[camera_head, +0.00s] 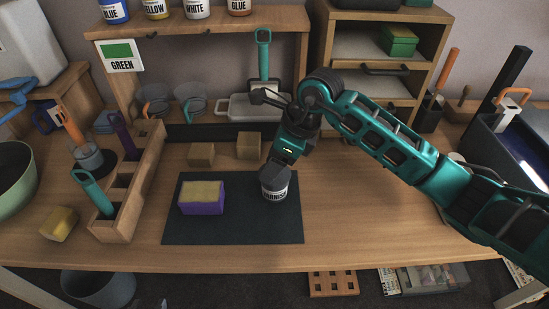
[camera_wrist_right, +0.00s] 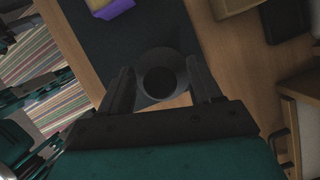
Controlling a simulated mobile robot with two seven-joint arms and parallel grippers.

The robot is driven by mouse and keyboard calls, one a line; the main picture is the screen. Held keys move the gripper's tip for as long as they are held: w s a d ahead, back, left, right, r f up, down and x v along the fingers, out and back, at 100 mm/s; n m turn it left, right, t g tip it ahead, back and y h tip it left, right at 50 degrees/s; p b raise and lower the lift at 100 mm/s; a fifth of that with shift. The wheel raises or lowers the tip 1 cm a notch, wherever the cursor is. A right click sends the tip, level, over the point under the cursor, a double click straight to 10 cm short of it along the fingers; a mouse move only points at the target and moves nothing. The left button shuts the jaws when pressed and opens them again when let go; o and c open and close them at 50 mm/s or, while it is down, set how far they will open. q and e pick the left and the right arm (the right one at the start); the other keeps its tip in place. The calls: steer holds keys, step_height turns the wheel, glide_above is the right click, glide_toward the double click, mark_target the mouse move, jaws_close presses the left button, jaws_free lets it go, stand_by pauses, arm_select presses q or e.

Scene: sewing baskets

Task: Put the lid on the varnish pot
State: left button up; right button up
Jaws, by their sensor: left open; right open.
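The varnish pot (camera_head: 275,191), a small pale pot with a dark label, stands upright on the dark mat (camera_head: 235,230). Its top looks dark grey; I cannot tell whether that is a lid or the open mouth. The right wrist view shows it from above as a grey ring (camera_wrist_right: 145,98) around a dark centre. My right gripper (camera_wrist_right: 160,72) is open, its fingers on either side of the pot's top in that view. In the head view this gripper (camera_head: 279,163) points down right at the pot. No separate lid is clearly seen. My left gripper is not seen.
A purple and yellow sponge (camera_head: 202,198) lies on the mat left of the pot. Two wooden blocks (camera_head: 202,155) sit behind the mat. A wooden tool rack (camera_head: 125,208) stands left. A pale round thing (camera_head: 457,158) is partly hidden by my arm. The table's front right is clear.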

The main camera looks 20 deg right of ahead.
steer(key=v, duration=1.3)
steer(key=shift+p, duration=0.3)
steer(key=shift+a, duration=0.1)
